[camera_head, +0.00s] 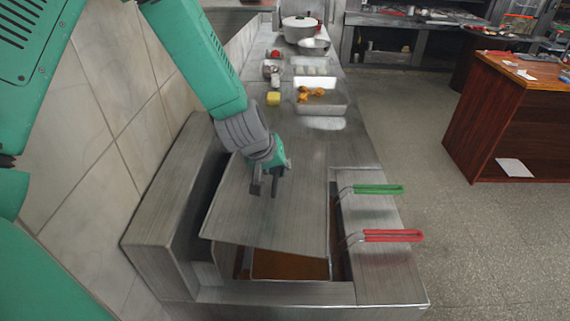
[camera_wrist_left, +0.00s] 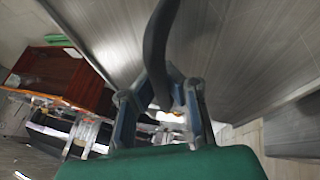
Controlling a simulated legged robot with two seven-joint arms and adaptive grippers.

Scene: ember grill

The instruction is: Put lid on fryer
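The lid (camera_head: 290,215) is a flat grey metal sheet over the fryer (camera_head: 160,225), covering most of its opening. It looks tilted and not flush with the rim. Brown oil (camera_head: 290,265) shows below its near edge. My left gripper (camera_head: 266,190) is over the middle of the lid, with dark fingers pointing down at its surface. My right gripper is out of view.
A green basket handle (camera_head: 378,189) and a red one (camera_head: 392,236) stick out at the fryer's right. A clear tray (camera_head: 335,105) and a pot (camera_head: 299,30) stand farther back on the counter. A tiled wall borders the left; open floor is at right.

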